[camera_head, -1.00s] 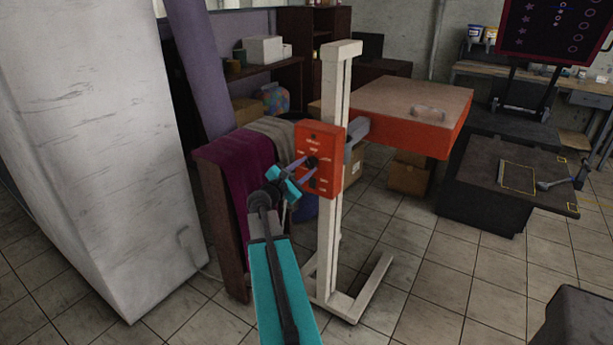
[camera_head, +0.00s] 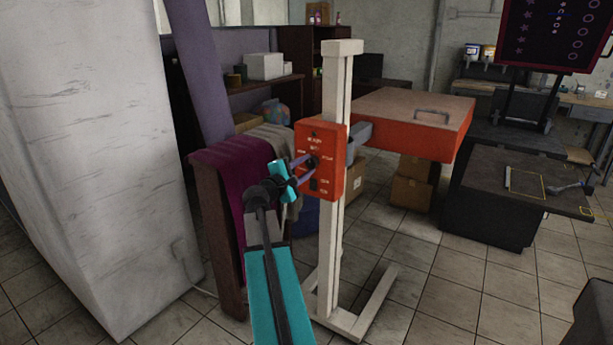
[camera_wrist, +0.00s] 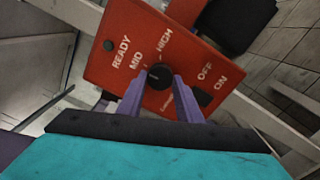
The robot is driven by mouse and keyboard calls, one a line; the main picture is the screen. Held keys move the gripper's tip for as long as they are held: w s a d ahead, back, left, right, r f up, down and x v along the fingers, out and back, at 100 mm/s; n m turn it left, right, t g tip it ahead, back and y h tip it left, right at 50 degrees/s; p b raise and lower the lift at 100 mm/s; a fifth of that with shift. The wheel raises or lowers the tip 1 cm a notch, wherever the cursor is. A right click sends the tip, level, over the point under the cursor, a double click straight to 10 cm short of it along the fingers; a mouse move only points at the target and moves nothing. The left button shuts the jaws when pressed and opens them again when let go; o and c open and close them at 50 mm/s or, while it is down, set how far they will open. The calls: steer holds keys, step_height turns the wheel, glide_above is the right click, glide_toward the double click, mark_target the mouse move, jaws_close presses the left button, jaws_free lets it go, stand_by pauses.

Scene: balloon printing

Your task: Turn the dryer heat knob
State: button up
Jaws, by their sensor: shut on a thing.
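The dryer's control box (camera_head: 326,183) is an orange-red panel on a pale upright stand. In the head view, my gripper (camera_head: 306,163) reaches the panel from the left, and the fingers partly hide the knob. A light mark shows on the knob's face, but its exact setting is hard to read. A dark switch (camera_wrist: 202,97) sits near OFF and ON.
The dryer's flat orange heating head (camera_head: 415,120) extends right from the stand (camera_head: 338,240). A rack with purple and grey cloths (camera_head: 232,180) stands close behind my arm. A white cabinet (camera_head: 90,150) is at left. A dark table (camera_head: 500,200) is at right.

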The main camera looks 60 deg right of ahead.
steer(key=m+b, duration=0.2)
steer(key=f+m+b, duration=0.1)
steer(key=b, duration=0.2)
steer(key=shift+s+a+m, duration=0.1)
steer(key=shift+m, duration=0.3)
steer(key=m+b, duration=0.3)
steer(key=b, duration=0.3)
steer(key=shift+m, duration=0.4)
steer(key=m+b, duration=0.3)
steer(key=b, duration=0.1)
steer(key=shift+r+m+b, duration=0.25)
steer(key=shift+m+b, duration=1.05)
steer(key=shift+b, duration=0.15)
steer(key=o, duration=1)
steer(key=shift+r, duration=0.1)
steer(key=shift+o, duration=0.2)
steer(key=shift+r, duration=0.1)
